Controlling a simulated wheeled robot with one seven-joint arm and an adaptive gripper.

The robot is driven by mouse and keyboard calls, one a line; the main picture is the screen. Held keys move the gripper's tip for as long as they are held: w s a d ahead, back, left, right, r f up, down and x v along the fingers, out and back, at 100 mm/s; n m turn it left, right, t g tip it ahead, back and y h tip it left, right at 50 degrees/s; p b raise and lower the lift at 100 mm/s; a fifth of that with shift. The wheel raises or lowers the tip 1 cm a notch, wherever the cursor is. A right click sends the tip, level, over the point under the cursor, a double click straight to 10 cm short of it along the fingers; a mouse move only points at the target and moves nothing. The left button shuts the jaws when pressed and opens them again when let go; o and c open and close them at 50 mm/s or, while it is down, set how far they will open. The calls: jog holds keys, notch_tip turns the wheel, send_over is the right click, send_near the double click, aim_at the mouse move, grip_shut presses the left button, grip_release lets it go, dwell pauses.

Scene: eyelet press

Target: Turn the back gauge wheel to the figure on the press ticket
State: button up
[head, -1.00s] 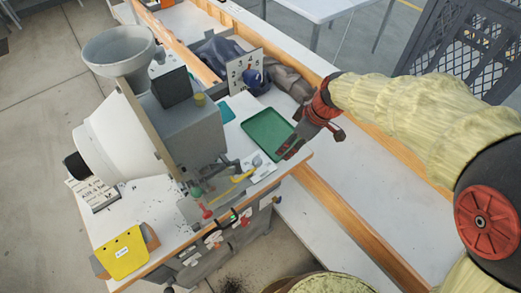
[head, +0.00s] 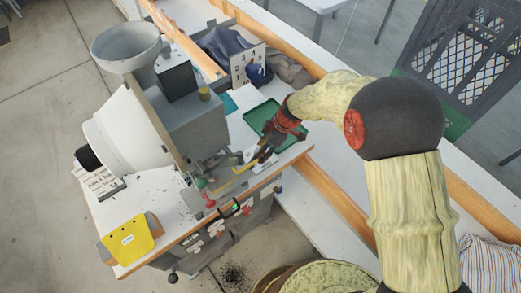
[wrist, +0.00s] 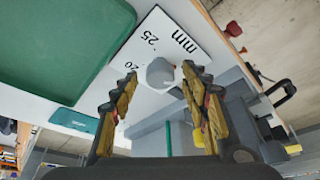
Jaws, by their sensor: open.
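The back gauge wheel, a small grey faceted knob (wrist: 160,73), stands on a white scale plate (wrist: 150,42) marked 20, 25 and mm in the wrist view. No pointer is clear. My gripper (wrist: 158,78) is open, its fingers on either side of the knob with gaps showing. In the head view my gripper (head: 263,152) is at the bench edge beside the press (head: 190,125) and hides the knob. A white card (head: 98,183) with writing lies left of the press. A yellow piece (head: 127,250) bears a small label; neither is readable, and I cannot tell which is the ticket.
A green tray (head: 258,112) lies close behind my gripper, also large in the wrist view (wrist: 60,50). The press body and its red and green knobs (head: 206,198) are close on the left. A numbered board (head: 247,64) stands behind. A dark crate (head: 462,62) is at right.

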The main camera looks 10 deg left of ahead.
jog(key=shift+f, duration=0.1)
jog(key=shift+c, duration=0.8)
jog(key=c, duration=1)
